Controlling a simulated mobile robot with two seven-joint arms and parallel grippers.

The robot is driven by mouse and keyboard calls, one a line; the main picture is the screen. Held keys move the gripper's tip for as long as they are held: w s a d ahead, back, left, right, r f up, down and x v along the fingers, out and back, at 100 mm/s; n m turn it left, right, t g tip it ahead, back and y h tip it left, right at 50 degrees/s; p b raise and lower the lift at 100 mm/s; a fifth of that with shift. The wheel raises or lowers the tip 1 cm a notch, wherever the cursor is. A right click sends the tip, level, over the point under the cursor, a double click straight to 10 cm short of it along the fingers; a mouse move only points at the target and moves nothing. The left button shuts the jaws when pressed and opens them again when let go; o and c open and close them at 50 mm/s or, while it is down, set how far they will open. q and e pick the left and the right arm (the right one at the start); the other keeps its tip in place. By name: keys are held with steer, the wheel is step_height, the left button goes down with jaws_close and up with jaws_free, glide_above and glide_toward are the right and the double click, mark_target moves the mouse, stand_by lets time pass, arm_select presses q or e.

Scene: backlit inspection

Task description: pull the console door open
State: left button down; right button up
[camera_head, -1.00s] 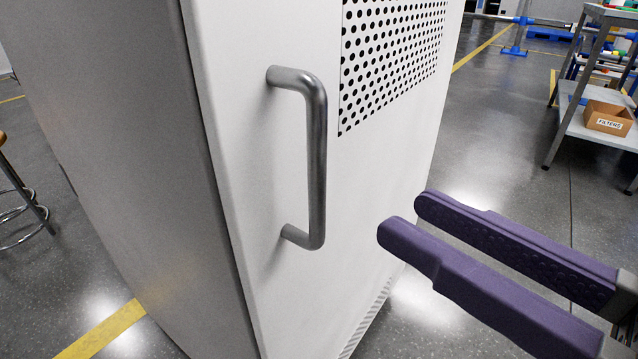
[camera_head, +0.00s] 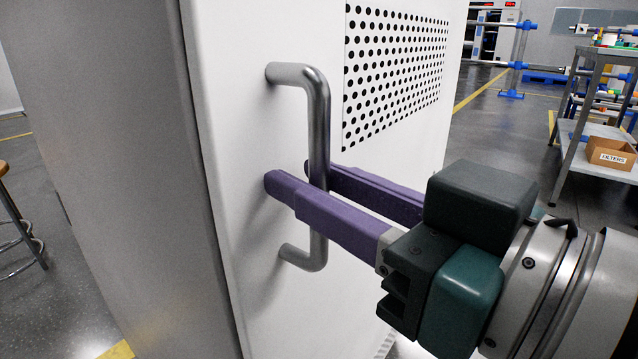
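The console door (camera_head: 240,120) is the white front panel of a tall grey cabinet and looks closed. It bears a vertical grey metal bar handle (camera_head: 317,130), bent back to the door at both ends. My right gripper (camera_head: 292,178), with purple fingers, comes in from the right at the handle's lower half. Its near finger crosses in front of the bar and its far finger passes behind, so the bar stands between them. The fingers look spread; contact with the bar cannot be made out. My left gripper is out of view.
A perforated panel (camera_head: 395,70) is set in the door right of the handle. A metal shelf cart with a cardboard box marked FILTERS (camera_head: 610,153) stands at the far right. A stool (camera_head: 15,225) stands at the left. Grey floor is open around the cabinet.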

jaws_close()
stand_by(1.4)
